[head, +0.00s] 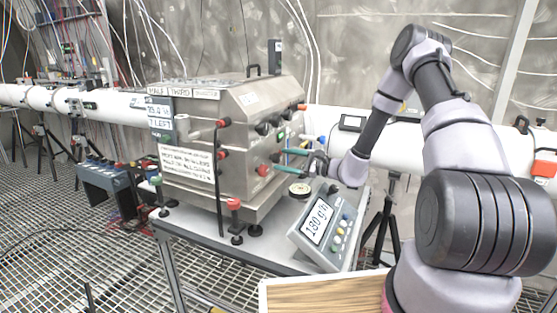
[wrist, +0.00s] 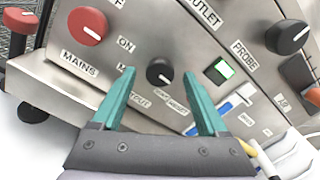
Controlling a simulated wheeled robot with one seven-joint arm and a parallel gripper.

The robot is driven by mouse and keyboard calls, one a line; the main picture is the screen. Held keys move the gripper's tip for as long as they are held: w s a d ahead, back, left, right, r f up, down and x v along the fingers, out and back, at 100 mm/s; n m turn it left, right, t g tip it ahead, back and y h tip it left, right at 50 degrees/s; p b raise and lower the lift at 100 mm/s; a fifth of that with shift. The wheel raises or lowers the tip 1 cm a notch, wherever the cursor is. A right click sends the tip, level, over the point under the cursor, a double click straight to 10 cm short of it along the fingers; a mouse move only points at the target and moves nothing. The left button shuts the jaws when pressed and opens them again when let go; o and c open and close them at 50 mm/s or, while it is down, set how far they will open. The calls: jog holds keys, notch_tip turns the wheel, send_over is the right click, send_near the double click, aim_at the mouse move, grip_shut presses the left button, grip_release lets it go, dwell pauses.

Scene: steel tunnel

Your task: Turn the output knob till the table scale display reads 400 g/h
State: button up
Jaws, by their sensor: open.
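The small black output knob (wrist: 160,72) with a white pointer line sits on the steel panel in the wrist view. Part of the label below it is covered by a finger. My gripper (wrist: 158,75) is open, with its teal fingertips on either side of the knob and visible gaps to it. I cannot tell how deep the fingertips reach. In the head view my gripper (head: 287,162) is at the right face of the steel box (head: 258,105). The table scale (head: 330,232) stands in front of the box, and its tilted display (head: 318,218) reads 180 g/h.
Near the output knob are a red mains knob (wrist: 88,26), a black probe knob (wrist: 287,37) and a green-lit switch (wrist: 218,71). A red-topped post (head: 233,204) stands on the table. A wooden-topped surface (head: 320,294) is at the front.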

jog(key=shift+x, duration=1.4)
grip_shut()
